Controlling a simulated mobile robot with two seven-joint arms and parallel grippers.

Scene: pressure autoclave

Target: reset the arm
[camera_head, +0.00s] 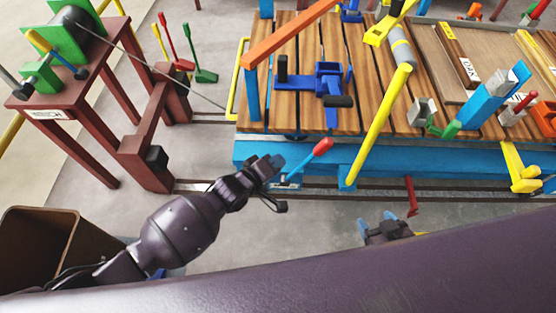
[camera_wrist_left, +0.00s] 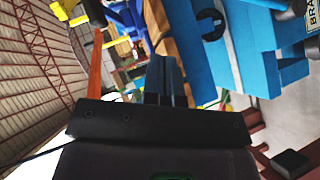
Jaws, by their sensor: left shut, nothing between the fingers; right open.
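My left arm comes in from the lower left of the head view. Its gripper (camera_head: 278,163) is shut and empty, just in front of the blue cart's side rail. The red-handled lever (camera_head: 321,148) is close to its fingertips; I cannot tell whether they touch. In the left wrist view the shut fingers (camera_wrist_left: 166,80) point up at the blue cart frame (camera_wrist_left: 245,45). My right gripper (camera_head: 378,224) is open and empty low in the head view, its arm mostly hidden behind my dark body.
The slatted wooden cart (camera_head: 290,55) carries blue clamps, a yellow bar (camera_head: 376,127) and wooden boards. A red winch stand (camera_head: 100,75) is at left, with a cable running to the cart. A brown bin (camera_head: 40,245) stands lower left. Bare floor (camera_head: 300,235) lies between the grippers.

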